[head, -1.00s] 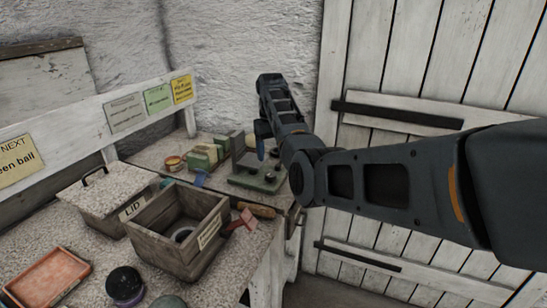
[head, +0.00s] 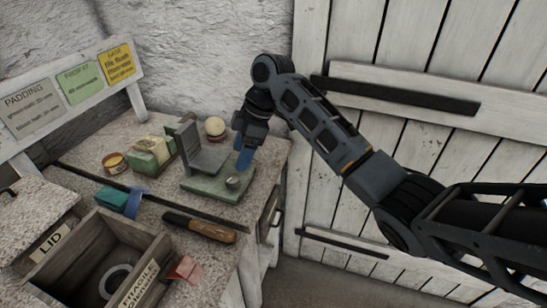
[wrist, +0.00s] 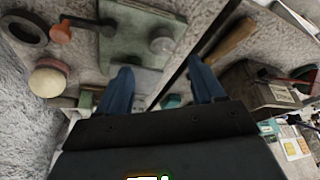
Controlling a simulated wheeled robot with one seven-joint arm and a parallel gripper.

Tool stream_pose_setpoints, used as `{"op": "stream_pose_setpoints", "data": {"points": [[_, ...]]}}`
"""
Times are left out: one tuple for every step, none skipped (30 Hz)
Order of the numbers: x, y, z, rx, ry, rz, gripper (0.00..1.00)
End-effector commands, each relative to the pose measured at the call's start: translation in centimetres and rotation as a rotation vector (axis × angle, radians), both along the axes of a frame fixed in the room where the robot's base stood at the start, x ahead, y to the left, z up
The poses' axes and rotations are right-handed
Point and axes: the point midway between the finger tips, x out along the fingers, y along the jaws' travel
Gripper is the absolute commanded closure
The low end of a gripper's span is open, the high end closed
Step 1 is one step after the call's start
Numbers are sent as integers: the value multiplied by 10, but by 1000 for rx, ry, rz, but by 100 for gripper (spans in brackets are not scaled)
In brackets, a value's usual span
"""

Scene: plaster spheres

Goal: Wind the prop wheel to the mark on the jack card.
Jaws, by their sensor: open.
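A green-based device (head: 208,190) with upright grey plates stands near the right end of the bench. A small round grey knob (head: 232,183), perhaps the prop wheel, sits on its front right part. My gripper (head: 244,160) points down with its blue fingers just above and behind the knob in the head view. In the wrist view my gripper (wrist: 161,68) is open and empty, and the knob (wrist: 162,43) shows beyond the gap, apart from the fingers. A yellow card (head: 118,65) and a green card (head: 80,85) hang on the rail; I cannot read which is the jack card.
A wooden-handled tool (head: 200,226) lies in front of the device. A pale ball (head: 215,127) stands behind it. A green-and-cream block (head: 150,150) is to its left. A wooden box (head: 85,250) and a red object (head: 185,270) are nearer. The bench ends at the right.

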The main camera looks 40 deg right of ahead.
Motion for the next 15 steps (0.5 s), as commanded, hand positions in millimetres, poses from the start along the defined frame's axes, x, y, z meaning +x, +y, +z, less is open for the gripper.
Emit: {"op": "stream_pose_setpoints", "data": {"points": [[-2,9,-1,5,-3,27,32],[-3,12,-1,9,-5,36,32],[-3,15,-3,11,-5,45,32],[-3,17,-5,11,-5,48,32],[-3,18,-8,11,-4,48,32],[-2,19,-12,11,-2,47,32],[-2,20,-15,11,-2,46,32],[-1,21,-19,11,-3,46,32],[-1,23,-25,11,-1,45,32],[0,25,-29,10,-2,44,32],[1,27,-34,11,-1,45,32],[2,29,-40,10,-1,43,32],[3,31,-44,9,-1,43,32],[3,32,-48,9,-1,43,32],[4,33,-53,9,-2,42,32]]}}
